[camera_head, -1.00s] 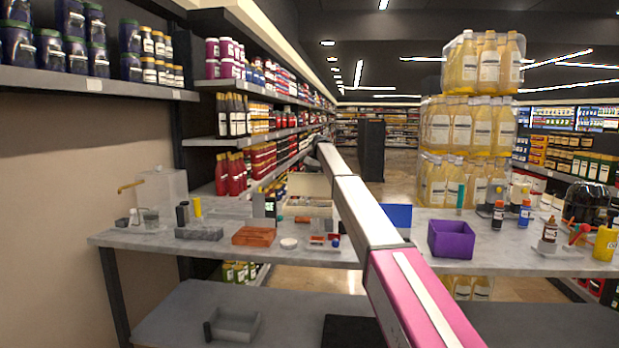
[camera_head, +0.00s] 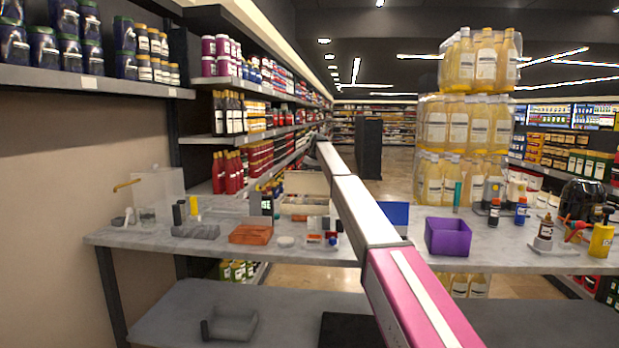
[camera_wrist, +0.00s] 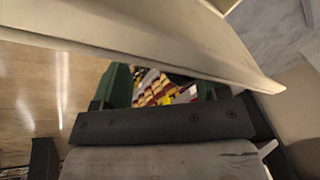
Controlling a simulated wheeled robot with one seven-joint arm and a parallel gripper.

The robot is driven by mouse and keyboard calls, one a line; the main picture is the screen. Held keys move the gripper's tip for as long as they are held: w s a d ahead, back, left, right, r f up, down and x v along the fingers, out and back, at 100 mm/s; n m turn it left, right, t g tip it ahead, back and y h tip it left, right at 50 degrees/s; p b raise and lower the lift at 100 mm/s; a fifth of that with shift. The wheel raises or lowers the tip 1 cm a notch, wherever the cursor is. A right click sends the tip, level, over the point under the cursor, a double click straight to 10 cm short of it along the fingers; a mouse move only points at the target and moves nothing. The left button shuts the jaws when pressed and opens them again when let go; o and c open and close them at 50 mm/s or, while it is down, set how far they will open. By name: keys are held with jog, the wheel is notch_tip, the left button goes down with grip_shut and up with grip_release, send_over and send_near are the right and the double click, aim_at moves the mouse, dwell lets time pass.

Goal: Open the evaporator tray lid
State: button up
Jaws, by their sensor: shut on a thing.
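The evaporator tray (camera_head: 292,206) is a pale cream box with open compartments on the grey bench, left of my arm in the head view. Its lid (camera_head: 306,183) seems to be the pale panel raised behind it, partly behind my arm. In the wrist view a cream panel (camera_wrist: 140,45), which looks like the lid, crosses close in front of my gripper (camera_wrist: 160,88). The gripper's green fingers are partly covered by this panel, and it is shut on it. The fingertips and the exact contact are hidden in both views.
An orange block (camera_head: 250,234), a grey holder (camera_head: 196,231) and small bottles lie near the tray. A purple bin (camera_head: 448,236) stands right of my arm. Stocked shelves (camera_head: 270,136) rise behind on the left. The bench between bin and right-hand bottles is fairly clear.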

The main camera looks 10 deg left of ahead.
jog(key=shift+d, duration=0.35)
jog(key=shift+r, duration=0.25)
jog(key=v, duration=1)
jog(key=shift+a, duration=0.2)
jog(key=shift+r, duration=0.15)
